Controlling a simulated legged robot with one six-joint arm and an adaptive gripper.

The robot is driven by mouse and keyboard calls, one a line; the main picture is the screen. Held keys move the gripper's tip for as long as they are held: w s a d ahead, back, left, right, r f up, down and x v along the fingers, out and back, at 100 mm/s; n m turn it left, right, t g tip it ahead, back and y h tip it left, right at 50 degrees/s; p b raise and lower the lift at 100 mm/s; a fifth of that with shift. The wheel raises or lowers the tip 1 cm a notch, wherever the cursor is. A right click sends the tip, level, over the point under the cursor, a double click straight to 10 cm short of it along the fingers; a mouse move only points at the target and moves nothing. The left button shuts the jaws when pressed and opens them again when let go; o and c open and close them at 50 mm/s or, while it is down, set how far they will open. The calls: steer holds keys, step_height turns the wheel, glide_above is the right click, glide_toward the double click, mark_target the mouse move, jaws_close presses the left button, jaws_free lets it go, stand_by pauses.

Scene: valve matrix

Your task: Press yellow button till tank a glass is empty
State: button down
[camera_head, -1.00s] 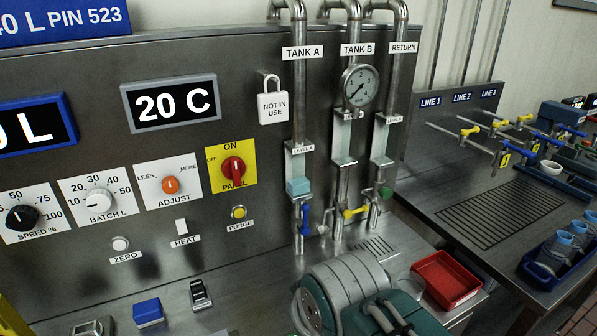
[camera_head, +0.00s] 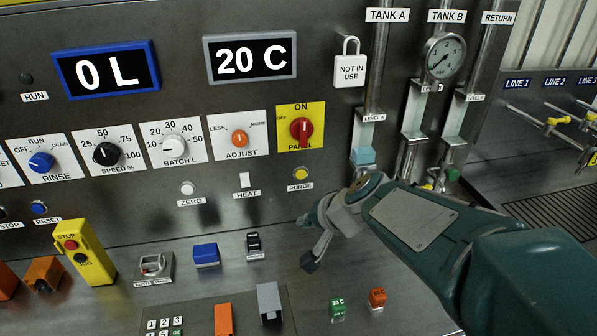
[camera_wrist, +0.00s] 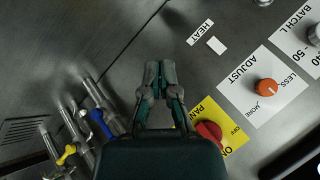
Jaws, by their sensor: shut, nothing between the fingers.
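The yellow button (camera_head: 301,173) sits above the PURGE label on the steel panel, below the red panel switch. The tank A glass (camera_head: 364,158), under the LEVEL A label, shows a light blue block of content in the head view; its lower part is hidden behind my arm. My gripper (camera_head: 309,260) is below the yellow button in the head view, apart from it. In the wrist view my gripper (camera_wrist: 160,68) is shut and empty, its fingertips together in front of the panel. The yellow button does not show in the wrist view, likely covered by my fingers.
The red panel switch (camera_head: 302,131), the white HEAT switch (camera_head: 244,180) and the ZERO button (camera_head: 187,188) are close to the yellow button. A blue block (camera_head: 206,255) and a black switch (camera_head: 253,246) stand on the counter below. Tank pipes rise at the right.

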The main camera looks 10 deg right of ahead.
mark_target(301, 174)
steer(key=w+d+f+m+t, duration=0.1)
steer(key=w+d+f+m, duration=0.2)
steer(key=w, duration=0.4)
steer(key=shift+w+d+f+m+h, duration=0.25)
steer(key=shift+d+m+h, duration=0.2)
steer(key=shift+m, duration=0.45)
steer(key=w, duration=0.8)
steer(key=shift+w, duration=0.35)
steer(key=shift+w, duration=0.1)
stand_by(0.3)
steer(key=shift+w+r, duration=0.1)
steer(key=shift+w, duration=0.15)
